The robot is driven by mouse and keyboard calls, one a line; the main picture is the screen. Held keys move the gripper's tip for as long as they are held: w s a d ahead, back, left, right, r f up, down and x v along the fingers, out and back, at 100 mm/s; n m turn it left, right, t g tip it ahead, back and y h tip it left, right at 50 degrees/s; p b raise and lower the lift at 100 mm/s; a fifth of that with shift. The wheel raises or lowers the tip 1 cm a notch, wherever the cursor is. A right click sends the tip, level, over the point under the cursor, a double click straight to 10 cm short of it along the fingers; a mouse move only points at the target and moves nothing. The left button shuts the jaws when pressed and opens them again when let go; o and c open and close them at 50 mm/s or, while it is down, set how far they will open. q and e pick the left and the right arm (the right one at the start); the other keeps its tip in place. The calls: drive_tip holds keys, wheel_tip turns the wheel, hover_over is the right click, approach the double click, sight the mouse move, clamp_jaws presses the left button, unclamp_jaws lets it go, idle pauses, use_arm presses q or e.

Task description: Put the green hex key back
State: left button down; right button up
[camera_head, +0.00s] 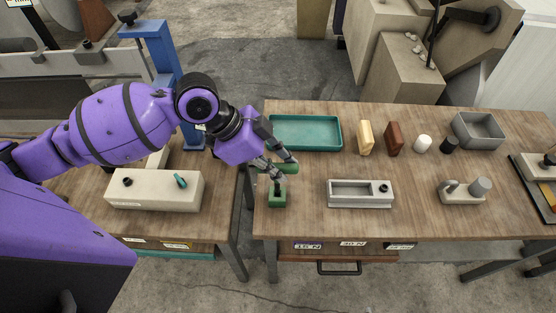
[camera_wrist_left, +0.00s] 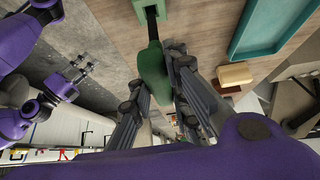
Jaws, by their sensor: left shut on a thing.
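The green hex key (camera_head: 288,168) is between the fingers of my left gripper (camera_head: 276,166), which is shut on its thick green handle. In the left wrist view the handle (camera_wrist_left: 152,72) sits between the two fingers, and a dark part runs from its end towards a green piece at the top edge. A small green block holder (camera_head: 277,198) stands on the wooden table just below the gripper in the head view. I cannot tell whether the key touches it. A purple arm with a gripper (camera_wrist_left: 82,72) shows small at left in the wrist view; its finger state is unclear.
A teal tray (camera_head: 306,147) lies behind the gripper. A grey slotted box (camera_head: 360,204) is to the right, with yellow and brown blocks behind it. A pale block (camera_head: 150,198) with a teal-handled tool is on the left table. Bare wood lies between holder and box.

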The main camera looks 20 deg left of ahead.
drive_tip(key=shift+w+r, duration=0.1)
drive_tip(key=shift+r, duration=0.05)
drive_tip(key=shift+d, duration=0.15)
drive_tip(key=shift+f, duration=0.2)
